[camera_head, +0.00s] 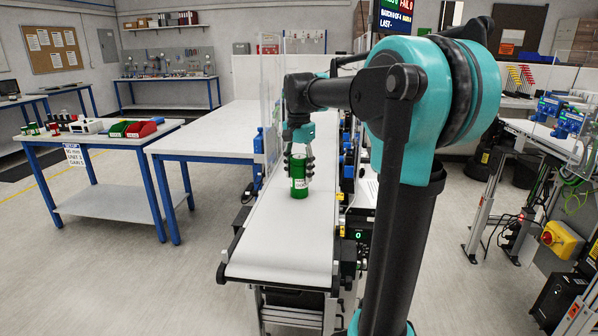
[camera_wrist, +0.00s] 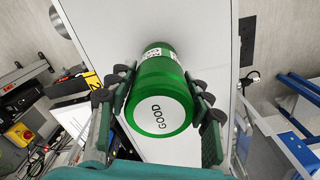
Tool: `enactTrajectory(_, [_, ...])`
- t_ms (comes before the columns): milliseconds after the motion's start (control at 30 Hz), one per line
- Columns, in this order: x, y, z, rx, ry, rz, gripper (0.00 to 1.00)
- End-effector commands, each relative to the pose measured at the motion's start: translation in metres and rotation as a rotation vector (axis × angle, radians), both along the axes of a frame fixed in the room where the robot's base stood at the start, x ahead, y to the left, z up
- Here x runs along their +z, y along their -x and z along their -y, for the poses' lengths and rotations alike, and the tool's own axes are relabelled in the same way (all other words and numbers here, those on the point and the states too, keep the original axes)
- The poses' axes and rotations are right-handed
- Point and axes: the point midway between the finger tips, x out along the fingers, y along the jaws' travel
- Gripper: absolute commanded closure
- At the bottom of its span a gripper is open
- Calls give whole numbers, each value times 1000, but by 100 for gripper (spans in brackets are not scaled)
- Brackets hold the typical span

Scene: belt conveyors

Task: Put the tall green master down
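The tall green master (camera_head: 299,180) is a green can with a white label, upright over the white belt of the near conveyor (camera_head: 282,240). In the wrist view the green master (camera_wrist: 162,92) shows its round white top marked GOOD. My gripper (camera_head: 300,166) comes down from above with a finger on each side of the can. The wrist view shows the finger pads (camera_wrist: 160,105) close against both sides, shut on it. The can's bottom is at or just above the belt; I cannot tell whether it touches.
A clear panel (camera_head: 270,95) stands along the belt's left side. A bare white table (camera_head: 215,130) and a table with red and green bins (camera_head: 133,129) are to the left. The near part of the belt is clear.

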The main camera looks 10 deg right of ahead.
Motion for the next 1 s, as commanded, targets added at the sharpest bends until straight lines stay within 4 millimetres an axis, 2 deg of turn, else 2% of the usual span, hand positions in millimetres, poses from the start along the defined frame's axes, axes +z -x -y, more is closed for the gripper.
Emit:
enactTrajectory(33, [0,0,0,0,0,0,41])
enactTrajectory(100, [0,0,0,0,0,0,32])
enactTrajectory(400, [1,0,0,0,0,0,32])
enactTrajectory(533, [9,0,0,0,0,0,32])
enactTrajectory(667, [30,1,0,0,0,0,32])
enactTrajectory(1000, [97,0,0,0,0,0,32])
